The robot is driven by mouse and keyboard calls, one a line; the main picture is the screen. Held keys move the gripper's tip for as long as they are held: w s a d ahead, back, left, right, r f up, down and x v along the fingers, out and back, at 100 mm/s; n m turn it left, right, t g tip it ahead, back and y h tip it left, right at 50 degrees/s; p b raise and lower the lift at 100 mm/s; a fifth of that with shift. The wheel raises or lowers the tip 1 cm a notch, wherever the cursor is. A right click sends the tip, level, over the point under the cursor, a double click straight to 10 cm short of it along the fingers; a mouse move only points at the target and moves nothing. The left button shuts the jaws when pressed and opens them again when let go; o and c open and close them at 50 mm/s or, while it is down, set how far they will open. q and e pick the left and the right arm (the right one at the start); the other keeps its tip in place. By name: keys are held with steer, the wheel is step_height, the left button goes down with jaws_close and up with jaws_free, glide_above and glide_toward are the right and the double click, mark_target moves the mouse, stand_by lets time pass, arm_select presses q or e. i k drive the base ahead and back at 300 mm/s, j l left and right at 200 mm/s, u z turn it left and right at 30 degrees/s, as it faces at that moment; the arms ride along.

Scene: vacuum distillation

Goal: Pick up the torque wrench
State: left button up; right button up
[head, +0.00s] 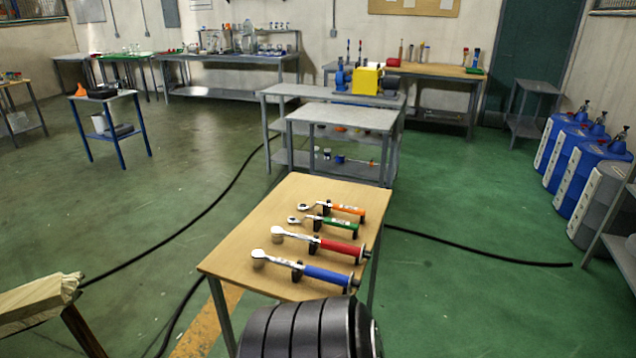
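Several torque wrenches lie in a row on the wooden-topped table (240,262) in the middle of the head view. They have silver ratchet heads at the left and coloured handles at the right. From back to front they are the orange-handled wrench (347,209), the green-handled wrench (340,223), the red-handled wrench (340,247) and the blue-handled wrench (326,275). Each rests on small black supports, slightly above the tabletop. Neither of my grippers shows in this view.
Grey benches (341,117) stand behind the table, one with a yellow and blue machine (367,80). Blue drums (575,148) stand at the right. Black cables (480,250) cross the otherwise open green floor.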

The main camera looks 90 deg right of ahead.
mark_target(258, 257)
steer(key=z, duration=2.4)
